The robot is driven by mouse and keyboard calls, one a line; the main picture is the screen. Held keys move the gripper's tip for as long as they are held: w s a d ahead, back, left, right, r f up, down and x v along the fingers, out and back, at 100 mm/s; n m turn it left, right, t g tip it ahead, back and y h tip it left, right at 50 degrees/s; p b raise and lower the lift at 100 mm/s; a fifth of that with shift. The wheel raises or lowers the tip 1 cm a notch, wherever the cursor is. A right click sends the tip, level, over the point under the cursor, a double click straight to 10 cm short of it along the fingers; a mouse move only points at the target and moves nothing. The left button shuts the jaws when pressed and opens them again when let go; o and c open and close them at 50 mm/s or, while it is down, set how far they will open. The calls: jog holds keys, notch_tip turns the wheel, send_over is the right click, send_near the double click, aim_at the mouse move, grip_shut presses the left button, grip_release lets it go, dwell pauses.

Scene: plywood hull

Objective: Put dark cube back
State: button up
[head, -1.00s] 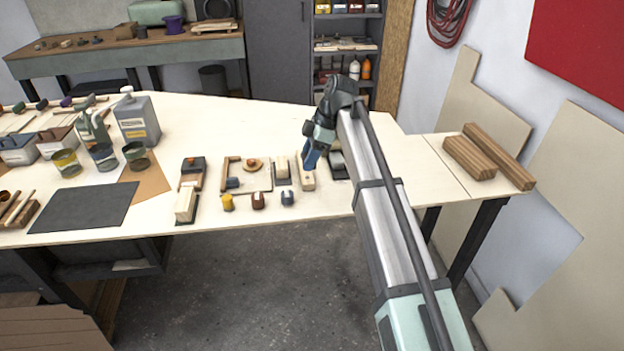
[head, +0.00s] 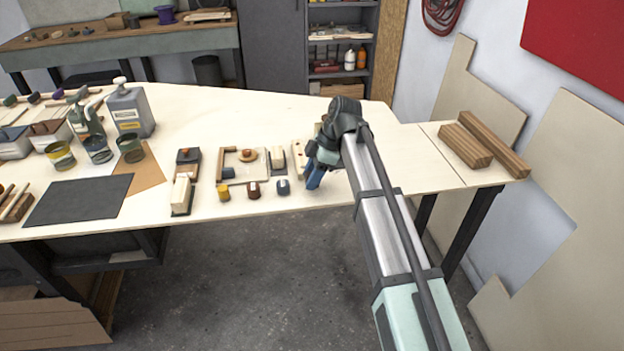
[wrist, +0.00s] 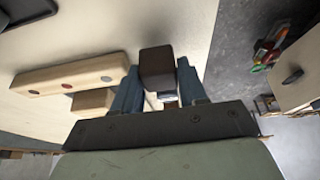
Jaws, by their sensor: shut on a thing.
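A dark brown cube (wrist: 158,66) is between the two blue fingers of my gripper (wrist: 160,85) in the wrist view. The fingers are shut on its sides. In the head view my gripper (head: 314,178) points down near the front edge of the plywood table (head: 375,155), just right of a long pale block. The cube cannot be made out there, behind the fingers. The pale block (wrist: 70,76), with several coloured dots, lies left of the cube in the wrist view. It also shows in the head view (head: 298,160).
Yellow (head: 223,194), brown (head: 253,190) and blue-grey (head: 283,187) small pieces stand in a row along the front edge, left of my gripper. Wooden jigs and blocks sit behind them. Wooden bars (head: 485,145) lie at the right.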

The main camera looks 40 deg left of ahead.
jog(key=shift+f, duration=0.75)
jog(key=shift+f, duration=0.15)
jog(key=o, duration=0.7)
jog(key=shift+c, duration=0.2)
jog(key=v, duration=1.2)
